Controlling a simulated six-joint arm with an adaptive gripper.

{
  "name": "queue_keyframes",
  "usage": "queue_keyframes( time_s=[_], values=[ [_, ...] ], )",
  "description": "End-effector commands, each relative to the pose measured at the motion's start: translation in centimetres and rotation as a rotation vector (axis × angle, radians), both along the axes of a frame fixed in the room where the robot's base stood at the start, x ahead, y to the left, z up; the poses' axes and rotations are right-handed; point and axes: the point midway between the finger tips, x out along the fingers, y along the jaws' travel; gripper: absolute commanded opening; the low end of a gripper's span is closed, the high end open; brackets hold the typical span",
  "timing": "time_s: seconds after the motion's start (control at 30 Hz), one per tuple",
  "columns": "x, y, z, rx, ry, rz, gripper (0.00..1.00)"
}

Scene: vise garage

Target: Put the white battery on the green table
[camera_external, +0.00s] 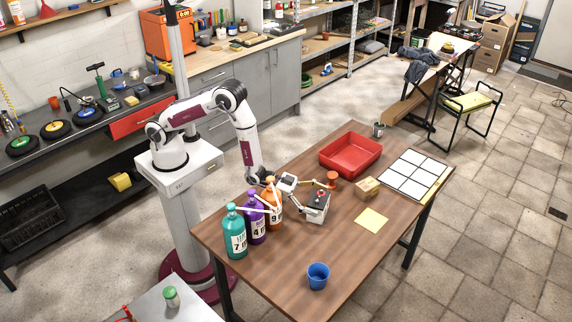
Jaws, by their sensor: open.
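A white block with a dark top and a red spot, which looks like the white battery (315,212), stands on the brown wooden table (290,255). My gripper (311,197) is open, low over the table. Its fingers are spread, one toward the back and one toward the front, with the battery between or just beyond them. I cannot tell whether they touch it.
Teal (235,236), purple (256,222) and orange (273,208) bottles stand close left of my gripper. A red tray (350,155), an orange-red spool (332,179), a cardboard box (367,187), a yellow sheet (371,221), a white grid board (411,177) and a blue cup (318,276) share the table.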

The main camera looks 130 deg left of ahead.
Motion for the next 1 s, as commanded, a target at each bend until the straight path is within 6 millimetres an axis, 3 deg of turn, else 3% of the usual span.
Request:
queue_keyframes(
  time_s=[0.23,0.5,0.53,1.0],
  values=[
    [-0.02,-0.01,0.01,0.0,0.0,0.0,0.92],
    [-0.01,-0.01,0.02,0.0,0.0,0.0,0.22],
    [0.12,0.04,0.34,0.003,-0.007,0.0,0.18],
    [0.13,0.04,0.82,0.003,-0.008,0.0,0.18]
  ],
)
